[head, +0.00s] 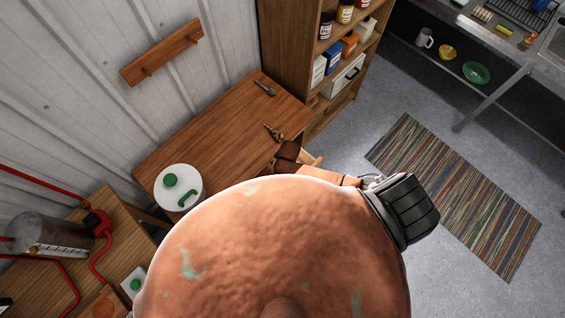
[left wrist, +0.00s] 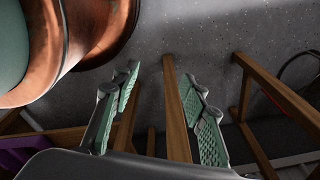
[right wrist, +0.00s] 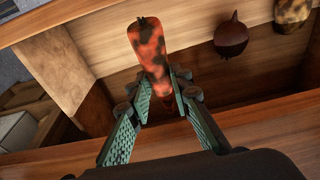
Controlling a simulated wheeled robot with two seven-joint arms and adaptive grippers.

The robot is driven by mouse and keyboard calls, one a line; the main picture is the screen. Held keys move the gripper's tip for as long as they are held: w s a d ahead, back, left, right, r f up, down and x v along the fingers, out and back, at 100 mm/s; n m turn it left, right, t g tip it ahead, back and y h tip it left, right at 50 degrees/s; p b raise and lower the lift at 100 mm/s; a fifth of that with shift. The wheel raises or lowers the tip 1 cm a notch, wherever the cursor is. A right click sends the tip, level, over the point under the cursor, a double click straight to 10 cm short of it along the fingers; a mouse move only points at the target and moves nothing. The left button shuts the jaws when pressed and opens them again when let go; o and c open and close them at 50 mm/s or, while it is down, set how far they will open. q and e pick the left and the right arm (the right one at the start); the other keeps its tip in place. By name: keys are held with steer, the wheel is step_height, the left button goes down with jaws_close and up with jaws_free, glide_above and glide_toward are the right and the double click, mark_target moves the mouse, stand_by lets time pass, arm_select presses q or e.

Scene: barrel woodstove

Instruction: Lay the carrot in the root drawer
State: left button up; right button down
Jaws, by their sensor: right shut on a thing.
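In the right wrist view, the carrot (right wrist: 152,52) is a reddish-orange root with dark blotches. My right gripper (right wrist: 162,95) is shut on its lower end, and the carrot points away from the fingers. Behind and below it is a wooden drawer (right wrist: 84,92), partly in shadow. A dark red beet (right wrist: 231,38) and a mottled tan root (right wrist: 292,12) lie in it. I cannot tell whether the carrot touches the drawer. In the left wrist view, my left gripper (left wrist: 163,112) is open and empty, with wooden legs and floor beyond it.
A wooden table (head: 220,125) bears a white lidded pot (head: 178,187) and a small dark tool (head: 265,88). A stocked bookcase (head: 284,45) stands beside it. A striped rug (head: 455,195) lies on clear floor. My copper-coloured body hides much of the head view.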

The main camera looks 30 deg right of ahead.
steer(key=f+b, duration=0.6)
steer(key=f, duration=0.1)
steer(key=shift+d, duration=0.35)
step_height(320, 180, down, 5)
steer(key=b, duration=0.5)
steer(key=shift+r, duration=0.15)
steer(key=c, duration=1.8)
jaws_free()
steer(key=shift+o, duration=0.2)
